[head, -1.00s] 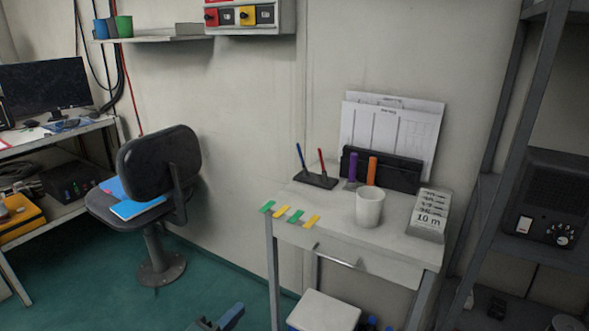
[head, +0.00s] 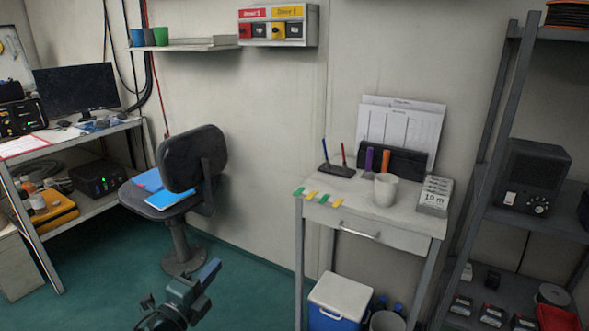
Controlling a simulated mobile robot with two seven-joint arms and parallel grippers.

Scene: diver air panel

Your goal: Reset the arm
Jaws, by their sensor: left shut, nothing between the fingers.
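My left gripper (head: 211,268) comes in at the bottom of the head view, left of centre, over the green floor. It is dark, with blue-grey fingers that point up and right. The fingers are shut with nothing between them. It is apart from the desk and appears in front of the chair. My right gripper is not in view.
A swivel chair (head: 193,160) with blue folders stands left of centre. A small desk (head: 345,206) holds a white cup (head: 386,189), pens and coloured tags. A blue cooler (head: 340,298) is below it. Metal shelving (head: 497,140) stands right. Open floor (head: 110,270) lies left.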

